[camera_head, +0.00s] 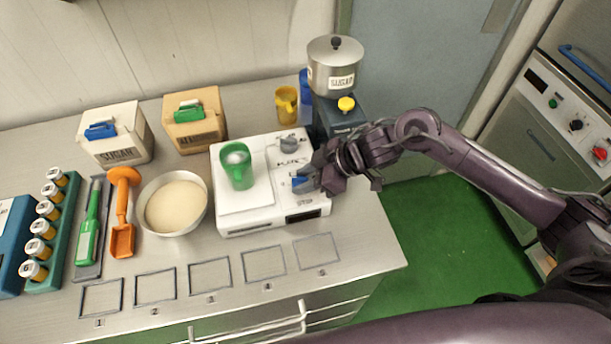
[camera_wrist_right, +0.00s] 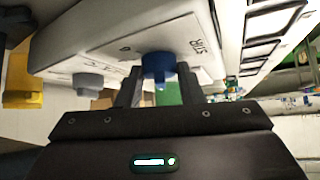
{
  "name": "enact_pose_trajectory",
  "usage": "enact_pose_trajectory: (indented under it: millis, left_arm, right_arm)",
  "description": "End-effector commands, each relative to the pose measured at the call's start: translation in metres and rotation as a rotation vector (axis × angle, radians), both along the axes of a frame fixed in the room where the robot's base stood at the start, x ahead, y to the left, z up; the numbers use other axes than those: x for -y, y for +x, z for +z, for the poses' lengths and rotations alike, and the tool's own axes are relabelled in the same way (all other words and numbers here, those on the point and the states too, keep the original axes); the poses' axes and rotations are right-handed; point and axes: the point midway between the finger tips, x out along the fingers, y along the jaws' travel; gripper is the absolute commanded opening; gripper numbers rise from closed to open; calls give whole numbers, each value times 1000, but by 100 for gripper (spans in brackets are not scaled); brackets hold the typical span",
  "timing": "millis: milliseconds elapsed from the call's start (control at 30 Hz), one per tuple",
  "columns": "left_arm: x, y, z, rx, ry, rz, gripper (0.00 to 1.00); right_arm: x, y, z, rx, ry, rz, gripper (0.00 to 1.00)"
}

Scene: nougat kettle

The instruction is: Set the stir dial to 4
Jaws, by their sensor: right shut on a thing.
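The white stirrer unit (camera_head: 243,216) stands at the middle right of the bench. Its blue stir dial (camera_head: 298,184) is partly hidden by my right gripper (camera_head: 309,181) in the head view. In the right wrist view the blue dial (camera_wrist_right: 158,64) sits between the two dark fingers, beside the word STIR. My right gripper (camera_wrist_right: 160,88) is shut on this dial. The dial's pointer and the number it is at cannot be read. My left gripper is not in view.
A green jug (camera_head: 238,178) stands on the unit's plate. A grey dial (camera_head: 289,145) is farther back on the unit. Behind is a steel sugar pot (camera_head: 334,68) on a dark stand, with a yellow cup (camera_head: 286,104) nearby. A bowl of pale powder (camera_head: 172,204) is left of the unit.

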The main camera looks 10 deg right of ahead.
Motion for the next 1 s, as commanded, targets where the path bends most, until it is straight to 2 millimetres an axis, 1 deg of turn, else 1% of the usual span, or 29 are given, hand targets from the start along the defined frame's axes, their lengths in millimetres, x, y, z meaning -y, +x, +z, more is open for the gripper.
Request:
enact_pose_trajectory:
  millis: [267, 500, 633, 733, 833, 933, 1000]
  left_arm:
    - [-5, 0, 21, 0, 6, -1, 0]
    - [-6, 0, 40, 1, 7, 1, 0]
    - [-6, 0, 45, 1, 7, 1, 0]
    - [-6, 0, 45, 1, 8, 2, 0]
    - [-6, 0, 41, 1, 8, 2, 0]
    - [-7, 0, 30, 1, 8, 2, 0]
    - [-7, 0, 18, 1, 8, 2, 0]
  right_arm:
    - [-2, -4, 4, -3, 1, -144, 11]
    - [-4, -6, 4, -6, 4, -362, 11]
    - [-5, -7, 2, -5, 2, -486, 11]
    - [-6, -7, 1, -5, 4, -582, 11]
    - [-8, -8, -1, -4, 5, -675, 11]
    - [-9, -8, -4, -3, 7, -770, 11]
    - [-10, -8, -6, -3, 7, -837, 11]
